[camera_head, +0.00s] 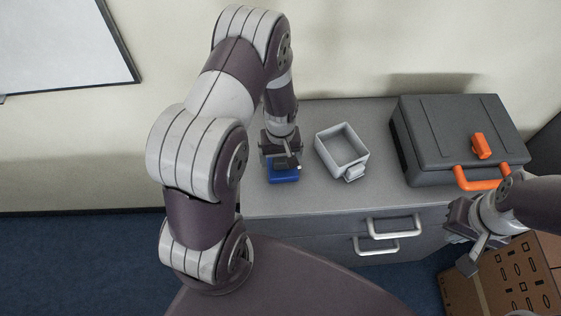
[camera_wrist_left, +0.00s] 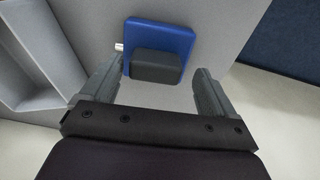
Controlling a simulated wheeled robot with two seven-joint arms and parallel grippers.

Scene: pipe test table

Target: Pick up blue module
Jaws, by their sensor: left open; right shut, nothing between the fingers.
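The blue module (camera_head: 284,177) lies on the grey cabinet top, partly hidden under my left gripper (camera_head: 283,163) in the head view. In the left wrist view the blue module (camera_wrist_left: 160,38) has a dark grey block on it and a small light-coloured stub at its left side. My left gripper (camera_wrist_left: 158,95) is open there, with one finger on each side of the dark block's near end. My right gripper (camera_head: 470,252) is shut and empty, at the right in front of the cabinet, far from the module.
A light grey open box (camera_head: 361,152) stands right of the module. A dark case (camera_head: 440,118) with orange handle and latch stands further right. The cabinet (camera_head: 318,207) has drawers with metal handles. A cardboard box (camera_head: 515,280) is at lower right, near my right gripper.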

